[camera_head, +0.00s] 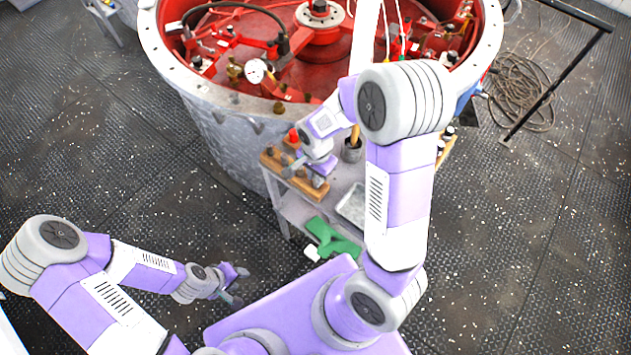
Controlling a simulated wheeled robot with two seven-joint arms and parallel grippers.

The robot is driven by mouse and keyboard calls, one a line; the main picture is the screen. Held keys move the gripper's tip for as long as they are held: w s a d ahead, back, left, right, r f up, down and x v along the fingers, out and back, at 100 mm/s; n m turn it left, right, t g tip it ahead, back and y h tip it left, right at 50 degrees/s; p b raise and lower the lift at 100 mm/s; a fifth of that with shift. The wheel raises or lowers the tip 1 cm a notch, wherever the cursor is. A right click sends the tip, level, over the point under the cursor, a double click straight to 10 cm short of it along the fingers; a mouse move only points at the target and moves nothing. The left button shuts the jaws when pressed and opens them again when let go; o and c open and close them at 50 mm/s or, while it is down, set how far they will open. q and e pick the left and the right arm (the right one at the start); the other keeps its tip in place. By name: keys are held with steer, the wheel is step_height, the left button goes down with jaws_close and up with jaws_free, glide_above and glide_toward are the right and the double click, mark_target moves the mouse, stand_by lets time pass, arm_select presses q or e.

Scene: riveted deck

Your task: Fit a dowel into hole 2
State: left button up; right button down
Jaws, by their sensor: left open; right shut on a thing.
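A long wooden block (313,191) lies along the left side of a small grey bench. Brown round pieces show at the block, but the hole numbers are too small to read. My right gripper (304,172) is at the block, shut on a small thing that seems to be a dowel. The gripper hides most of it, and I cannot tell whether it is in a hole. My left gripper (240,287) is open and empty, low at the left, well apart from the bench.
The bench (295,209) also bears a grey tray (353,206) and a dark cup (352,151) with a wooden handle. A large round metal vessel (225,135) with a red interior stands behind.

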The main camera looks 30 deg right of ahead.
steer(key=shift+r+p, duration=1.95)
steer(key=shift+r, duration=0.5)
stand_by(0.4)
